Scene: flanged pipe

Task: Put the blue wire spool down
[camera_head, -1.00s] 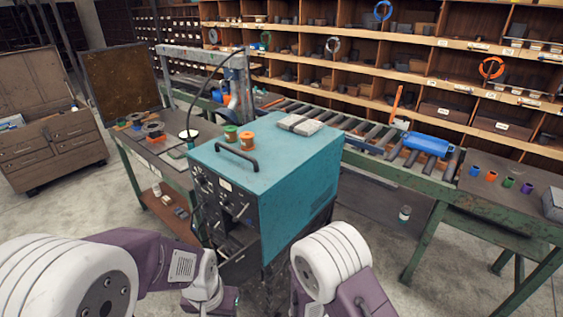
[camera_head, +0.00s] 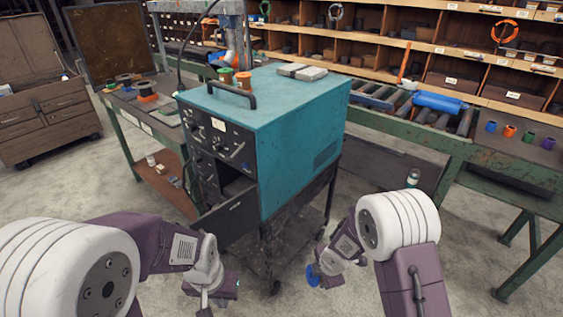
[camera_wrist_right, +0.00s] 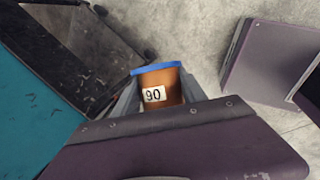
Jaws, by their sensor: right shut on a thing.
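The blue wire spool (camera_head: 313,274) is in my right gripper (camera_head: 318,270), low in front of the teal cabinet and clear of its top. In the right wrist view the spool (camera_wrist_right: 160,86) shows a blue rim, a copper-brown winding and a white number label, with the right gripper (camera_wrist_right: 158,92) closed around its sides. My left gripper (camera_head: 218,295) hangs low in front of the cabinet at the bottom of the head view. Its fingers are too small and partly hidden to judge.
The teal cabinet (camera_head: 275,105) on a dark cart has an open drawer flap (camera_head: 232,215) facing me. Green and orange spools (camera_head: 243,83) and grey blocks (camera_head: 302,71) sit on its top. A side bench (camera_head: 150,120) stands left; a roller conveyor (camera_head: 415,112) and small coloured cups (camera_head: 510,131) are right.

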